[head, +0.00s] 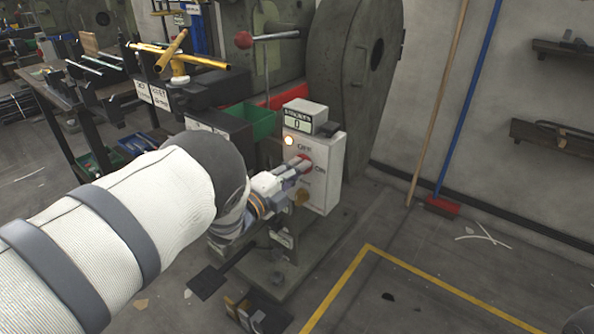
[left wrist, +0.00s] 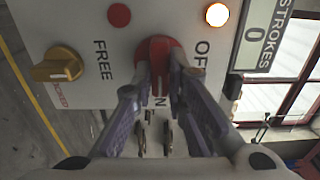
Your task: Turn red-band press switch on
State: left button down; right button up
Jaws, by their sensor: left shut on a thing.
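The red rotary switch (head: 305,161) is on the front of a pale control box (head: 325,185) with OFF and ON labels. My left gripper (head: 296,169) reaches it from the left and is shut on it. In the left wrist view, the red switch (left wrist: 158,50) sits between the two fingertips (left wrist: 158,76), and the fingers partly cover the ON label. I cannot tell clearly which label its pointer faces. A lamp (head: 289,141) on the box glows; it also shows in the left wrist view (left wrist: 217,14). My right gripper is not in view.
A yellow knob (left wrist: 57,64) and an unlit red round part (left wrist: 119,15) are near the switch. A stroke counter (head: 304,118) reading 0 stands on the box. The grey press (head: 355,70) rises behind. A blue pole (head: 470,90) leans at the wall. Open floor lies at right.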

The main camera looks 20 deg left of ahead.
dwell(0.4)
pick_arm(q)
jog(key=c, duration=1.6)
grip_release()
jog(key=shift+s+a, duration=0.1)
jog(key=v, duration=1.2)
